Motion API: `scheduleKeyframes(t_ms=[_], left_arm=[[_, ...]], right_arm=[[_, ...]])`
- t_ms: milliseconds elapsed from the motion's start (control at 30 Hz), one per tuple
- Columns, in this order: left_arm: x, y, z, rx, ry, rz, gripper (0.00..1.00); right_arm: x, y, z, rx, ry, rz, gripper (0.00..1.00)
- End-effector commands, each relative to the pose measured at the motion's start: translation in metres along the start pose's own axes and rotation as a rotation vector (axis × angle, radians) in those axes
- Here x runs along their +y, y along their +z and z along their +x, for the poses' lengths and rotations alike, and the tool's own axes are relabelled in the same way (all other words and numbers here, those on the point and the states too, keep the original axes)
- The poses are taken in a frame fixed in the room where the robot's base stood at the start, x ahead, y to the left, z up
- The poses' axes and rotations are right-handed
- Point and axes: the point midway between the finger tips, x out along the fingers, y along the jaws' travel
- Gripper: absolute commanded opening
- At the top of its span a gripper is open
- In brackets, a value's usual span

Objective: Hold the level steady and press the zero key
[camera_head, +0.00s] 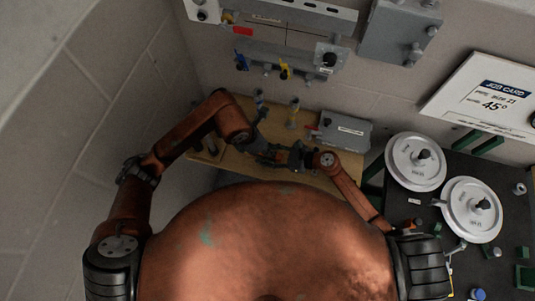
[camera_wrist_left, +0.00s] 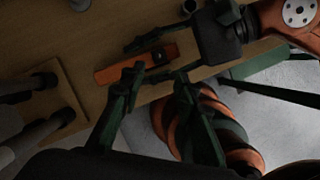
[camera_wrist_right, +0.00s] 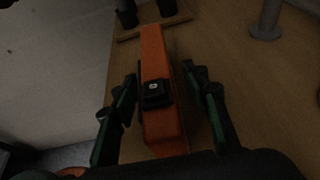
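The level is an orange bar with a small black square key unit. It lies on the wooden bench top in the right wrist view (camera_wrist_right: 153,45) and also shows in the left wrist view (camera_wrist_left: 115,71). The zero key (camera_wrist_right: 154,87) faces the right wrist camera. My right gripper (camera_wrist_right: 160,80) is open, its fingers on either side of the level around the key, with a visible gap on one side. My left gripper (camera_wrist_left: 155,75) is open and empty near one end of the level. In the head view the grippers (camera_head: 285,157) meet closely and mostly hide the level.
The wooden bench (camera_head: 235,112) carries a grey box (camera_head: 343,131) and upright posts (camera_head: 293,113). White reels (camera_head: 415,162) stand on a dark table at right. A job card (camera_head: 492,98) and wall fittings are behind. My two arms are close together over the bench.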

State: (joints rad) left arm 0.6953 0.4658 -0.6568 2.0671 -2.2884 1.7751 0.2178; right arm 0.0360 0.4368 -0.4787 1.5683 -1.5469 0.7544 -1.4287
Motion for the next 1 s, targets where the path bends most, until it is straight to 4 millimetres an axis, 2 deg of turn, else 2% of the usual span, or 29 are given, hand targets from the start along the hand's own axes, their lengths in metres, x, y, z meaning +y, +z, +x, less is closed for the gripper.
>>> scheduleKeyframes(t_ms=[67, 600, 733, 867, 1000], left_arm=[[0.0, 0.0, 0.0, 0.0, 0.0, 0.0, 0.29], [0.0, 0.0, 0.0, 0.0, 0.0, 0.0, 0.29], [0.0, 0.0, 0.0, 0.0, 0.0, 0.0, 0.28], [-0.001, 0.003, -0.001, 0.008, -0.004, 0.03, 0.19], [-0.006, 0.013, -0.003, 0.046, -0.023, 0.168, 0.09]], right_arm=[[0.0, 0.0, 0.0, 0.0, 0.0, 0.0, 0.36], [0.0, 0.0, -0.001, 0.0, 0.0, 0.001, 0.0], [0.0, 0.0, -0.001, 0.0, 0.0, 0.001, 0.0], [0.0, 0.0, -0.001, 0.0, 0.0, 0.001, 0.0], [0.0, 0.0, -0.001, 0.0, 0.0, 0.001, 0.0]])
